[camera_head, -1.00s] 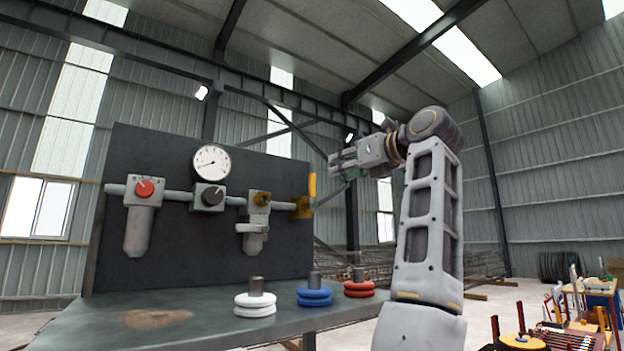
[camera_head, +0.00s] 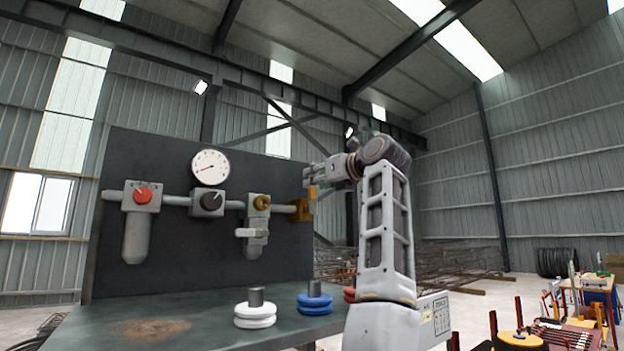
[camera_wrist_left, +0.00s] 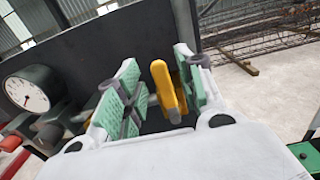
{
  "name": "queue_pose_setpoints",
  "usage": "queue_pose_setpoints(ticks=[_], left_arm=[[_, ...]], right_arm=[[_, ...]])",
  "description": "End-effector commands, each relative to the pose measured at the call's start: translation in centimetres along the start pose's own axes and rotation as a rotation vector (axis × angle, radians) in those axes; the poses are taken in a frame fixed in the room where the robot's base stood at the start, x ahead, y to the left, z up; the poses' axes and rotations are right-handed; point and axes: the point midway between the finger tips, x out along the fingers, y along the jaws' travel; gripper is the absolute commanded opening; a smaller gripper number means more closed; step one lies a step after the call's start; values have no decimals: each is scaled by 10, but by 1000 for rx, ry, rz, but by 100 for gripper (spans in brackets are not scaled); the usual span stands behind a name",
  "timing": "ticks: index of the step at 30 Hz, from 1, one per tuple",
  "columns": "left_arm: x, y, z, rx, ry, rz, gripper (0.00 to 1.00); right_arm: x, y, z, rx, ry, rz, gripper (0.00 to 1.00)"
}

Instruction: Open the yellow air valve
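The yellow air valve (camera_head: 300,211) sits at the right end of the pipe on the dark panel. Its yellow handle (camera_head: 311,192) stands upright and is partly hidden by my left gripper (camera_head: 312,177) in the head view. In the left wrist view, the yellow handle (camera_wrist_left: 163,90) lies between the green-padded fingers of my left gripper (camera_wrist_left: 157,85). The fingers are apart, with a clear gap on the left side of the handle; the right finger is close to it, and I cannot tell whether it touches. My right gripper is not in view.
A pressure gauge (camera_head: 210,167), a red knob (camera_head: 143,194) and a black knob (camera_head: 211,201) are on the pipe left of the valve. White rings (camera_head: 255,315) and blue rings (camera_head: 314,303) sit on posts on the bench (camera_head: 205,330); red rings are mostly hidden by my arm.

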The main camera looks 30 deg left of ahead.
Motion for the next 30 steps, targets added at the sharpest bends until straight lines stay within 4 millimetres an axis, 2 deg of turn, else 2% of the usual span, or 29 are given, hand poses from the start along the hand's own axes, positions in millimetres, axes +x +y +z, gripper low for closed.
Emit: queue_pose_setpoints(ticks=[3,9,20,29,30], left_arm=[[15,0,1,1,1,1,38],[28,0,0,1,1,1,38],[31,0,0,1,1,0,38],[31,0,0,0,0,0,2],[31,0,0,0,0,-1,0]], right_arm=[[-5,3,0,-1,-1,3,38],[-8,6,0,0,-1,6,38],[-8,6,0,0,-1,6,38],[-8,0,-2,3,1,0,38],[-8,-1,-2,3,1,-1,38]])
